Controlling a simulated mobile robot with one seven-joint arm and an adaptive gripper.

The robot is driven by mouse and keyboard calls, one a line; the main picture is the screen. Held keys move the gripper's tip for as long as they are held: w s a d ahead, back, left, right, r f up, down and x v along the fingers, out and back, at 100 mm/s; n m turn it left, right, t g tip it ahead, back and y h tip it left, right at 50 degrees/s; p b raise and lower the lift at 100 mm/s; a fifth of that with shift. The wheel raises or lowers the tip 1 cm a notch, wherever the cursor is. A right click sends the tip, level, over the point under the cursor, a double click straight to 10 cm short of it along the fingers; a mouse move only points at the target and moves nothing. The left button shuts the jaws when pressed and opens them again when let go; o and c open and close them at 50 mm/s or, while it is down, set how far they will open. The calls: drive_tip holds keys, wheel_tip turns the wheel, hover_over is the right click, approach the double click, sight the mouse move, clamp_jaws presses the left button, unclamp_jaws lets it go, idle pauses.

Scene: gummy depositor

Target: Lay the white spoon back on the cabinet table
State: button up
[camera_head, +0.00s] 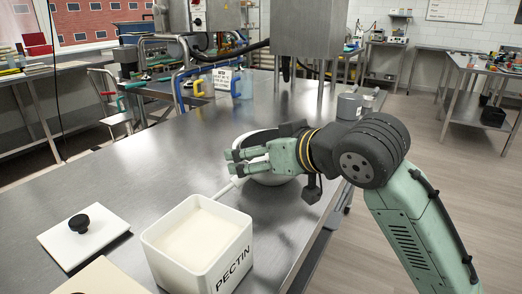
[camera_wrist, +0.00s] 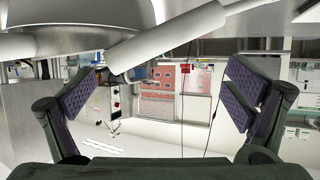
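The white spoon shows in the head view as a short pale handle (camera_head: 224,189) sticking out of a bowl (camera_head: 256,140) toward the lower left; its other end is hidden by the bowl and my gripper. In the wrist view a thick white handle (camera_wrist: 165,40) slants across the top, beside a large grey rounded surface. My gripper (camera_head: 238,162) is just above the bowl's near-left rim, close to the handle. In the wrist view its two fingers (camera_wrist: 158,100) are wide apart, with nothing clasped between them. The steel table (camera_head: 150,165) lies under the bowl.
A white PECTIN container (camera_head: 230,264) stands in front of the bowl. A white lid with a black knob (camera_head: 83,232) lies to its left. A grey canister (camera_head: 349,106) and a steel machine (camera_head: 308,30) stand behind. The table's middle left is clear.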

drive_tip(key=shift+r, duration=0.1)
drive_tip(key=b+v, duration=0.1)
drive_tip(key=v, duration=1.1)
drive_tip(key=shift+r, duration=0.35)
